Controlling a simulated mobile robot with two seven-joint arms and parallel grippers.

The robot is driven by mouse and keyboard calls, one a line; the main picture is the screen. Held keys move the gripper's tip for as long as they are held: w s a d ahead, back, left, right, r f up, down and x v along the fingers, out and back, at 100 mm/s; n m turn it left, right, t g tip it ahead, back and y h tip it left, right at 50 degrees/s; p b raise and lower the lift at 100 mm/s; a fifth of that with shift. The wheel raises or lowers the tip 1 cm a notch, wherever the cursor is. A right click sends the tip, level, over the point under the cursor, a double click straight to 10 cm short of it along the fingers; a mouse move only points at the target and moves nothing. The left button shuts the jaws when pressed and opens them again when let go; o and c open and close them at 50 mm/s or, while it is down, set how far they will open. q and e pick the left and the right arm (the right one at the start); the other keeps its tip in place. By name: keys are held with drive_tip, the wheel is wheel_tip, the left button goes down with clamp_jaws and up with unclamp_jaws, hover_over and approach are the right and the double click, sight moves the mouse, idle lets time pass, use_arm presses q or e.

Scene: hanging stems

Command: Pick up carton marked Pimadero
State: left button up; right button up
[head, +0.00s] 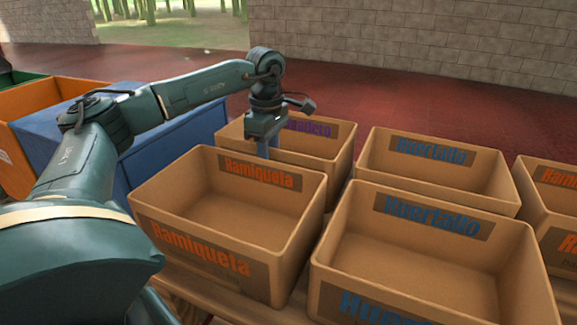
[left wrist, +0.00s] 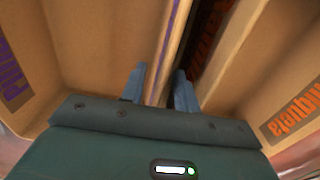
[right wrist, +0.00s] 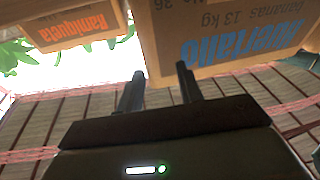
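The carton with a purple label, partly hidden, (head: 338,158) stands in the back row behind the front Ramiqueta carton (head: 165,200). My arm covers much of its label, so I read only the last letters. My left gripper (head: 268,150) points down at its near wall. In the left wrist view, the fingers (left wrist: 160,85) are apart, with the carton's wall (left wrist: 178,50) between them. One finger is inside the carton, the other in the gap beside the Ramiqueta carton. My right gripper (right wrist: 158,85) is open and empty, near a Huertallo carton (right wrist: 235,35); it is outside the head view.
A blue crate (head: 175,140) and an orange crate (head: 75,90) stand to the left. The cartons stand close together. Red floor and a block wall lie behind.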

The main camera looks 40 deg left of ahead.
use_arm(q)
drive_tip(key=shift+f, duration=0.3)
clamp_jaws()
drive_tip(key=shift+r, duration=0.1)
idle(1.1)
